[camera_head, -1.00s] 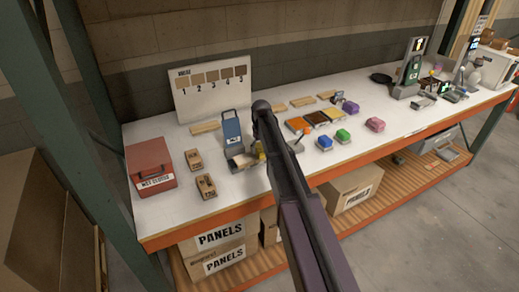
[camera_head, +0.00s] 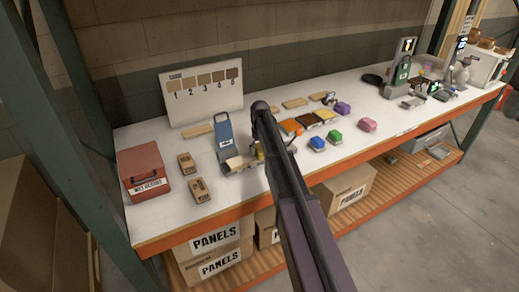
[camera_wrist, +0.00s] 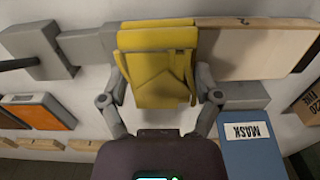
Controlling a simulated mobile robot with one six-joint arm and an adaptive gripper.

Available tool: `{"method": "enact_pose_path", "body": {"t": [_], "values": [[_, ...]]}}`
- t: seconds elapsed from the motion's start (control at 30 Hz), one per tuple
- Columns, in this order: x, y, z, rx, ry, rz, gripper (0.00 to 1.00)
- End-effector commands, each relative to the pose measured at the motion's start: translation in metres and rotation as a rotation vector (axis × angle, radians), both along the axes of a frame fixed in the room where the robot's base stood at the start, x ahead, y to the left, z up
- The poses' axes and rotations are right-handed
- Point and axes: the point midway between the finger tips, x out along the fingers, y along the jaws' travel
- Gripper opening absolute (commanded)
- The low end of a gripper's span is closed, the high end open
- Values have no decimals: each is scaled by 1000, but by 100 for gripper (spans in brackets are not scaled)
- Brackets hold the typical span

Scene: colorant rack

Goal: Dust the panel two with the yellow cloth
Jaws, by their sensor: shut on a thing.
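My gripper (camera_wrist: 158,92) is shut on the yellow cloth (camera_wrist: 155,62), which hangs folded between the fingers. In the wrist view the cloth lies across a light wooden panel marked 2 (camera_wrist: 255,50), over the end towards the grey fixture (camera_wrist: 95,45). Whether the cloth presses on the panel cannot be told. In the head view the panel (camera_head: 238,163) lies near the front left of the bench, and a bit of the yellow cloth (camera_head: 260,151) shows beside my arm. My arm hides most of the gripper there.
A blue holder labelled MASK (camera_wrist: 250,150) stands just behind the panel. Coloured pads (camera_head: 318,142) lie to the right. A numbered swatch board (camera_head: 203,92) stands at the back.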

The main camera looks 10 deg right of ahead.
Motion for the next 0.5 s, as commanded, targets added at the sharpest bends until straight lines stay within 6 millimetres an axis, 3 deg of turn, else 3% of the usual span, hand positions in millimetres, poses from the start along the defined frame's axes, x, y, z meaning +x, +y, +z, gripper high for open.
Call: {"method": "enact_pose_path", "body": {"t": [0.5], "values": [[-4, 12, -1, 1, 0, 1, 43]]}}
